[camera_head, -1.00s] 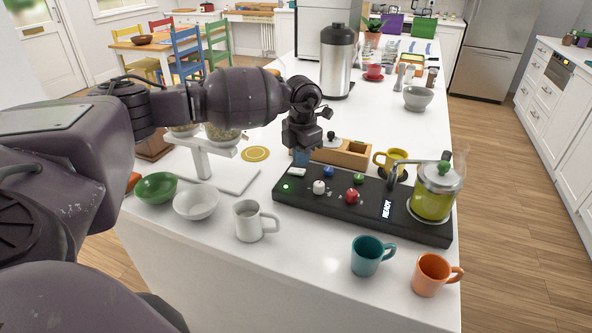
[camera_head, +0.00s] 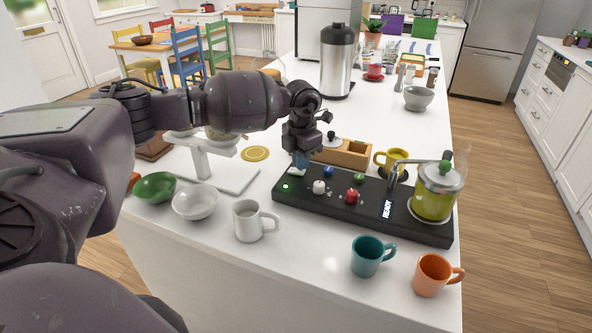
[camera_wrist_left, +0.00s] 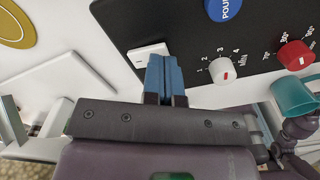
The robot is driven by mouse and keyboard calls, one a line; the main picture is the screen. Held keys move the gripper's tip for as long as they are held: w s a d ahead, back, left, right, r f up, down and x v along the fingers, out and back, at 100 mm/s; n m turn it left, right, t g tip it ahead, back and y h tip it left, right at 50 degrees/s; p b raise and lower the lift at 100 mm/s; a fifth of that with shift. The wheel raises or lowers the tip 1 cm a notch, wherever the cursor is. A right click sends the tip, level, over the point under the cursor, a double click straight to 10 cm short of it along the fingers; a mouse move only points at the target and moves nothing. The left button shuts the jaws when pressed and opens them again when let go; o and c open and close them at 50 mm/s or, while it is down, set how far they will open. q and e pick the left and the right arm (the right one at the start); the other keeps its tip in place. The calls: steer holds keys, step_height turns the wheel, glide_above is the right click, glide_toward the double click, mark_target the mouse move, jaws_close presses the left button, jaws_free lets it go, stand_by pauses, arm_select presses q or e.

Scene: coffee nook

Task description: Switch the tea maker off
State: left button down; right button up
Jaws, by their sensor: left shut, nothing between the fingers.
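The tea maker (camera_head: 330,205) is a long black base on the white counter, with white, red, blue and green knobs and a lit green light (camera_head: 287,186) at its left end. A glass pot (camera_head: 434,203) of yellow-green liquid stands at its right end, beside a lit "READY" sign (camera_head: 387,209). A white rocker switch (camera_wrist_left: 146,54) is at the base's edge in the wrist view. My left gripper (camera_head: 299,166) is shut and empty, its blue fingertips (camera_wrist_left: 164,66) right at the switch and partly covering it. Contact cannot be told. My right gripper is not in view.
A white mug (camera_head: 249,222), a teal mug (camera_head: 366,257) and an orange mug (camera_head: 428,275) stand in front of the base. A wooden box (camera_head: 350,154) and a yellow mug (camera_head: 392,159) are behind it. Two bowls, green (camera_head: 155,187) and white (camera_head: 195,203), stand left.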

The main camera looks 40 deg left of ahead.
arm_select(q)
steer(key=shift+f, duration=0.25)
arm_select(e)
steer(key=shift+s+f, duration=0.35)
arm_select(q)
steer(key=shift+f, duration=0.2)
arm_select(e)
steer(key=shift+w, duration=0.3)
arm_select(q)
steer(key=shift+f, duration=0.15)
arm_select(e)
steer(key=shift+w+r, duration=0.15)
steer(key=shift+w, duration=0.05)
arm_select(q)
steer(key=shift+f, duration=0.15)
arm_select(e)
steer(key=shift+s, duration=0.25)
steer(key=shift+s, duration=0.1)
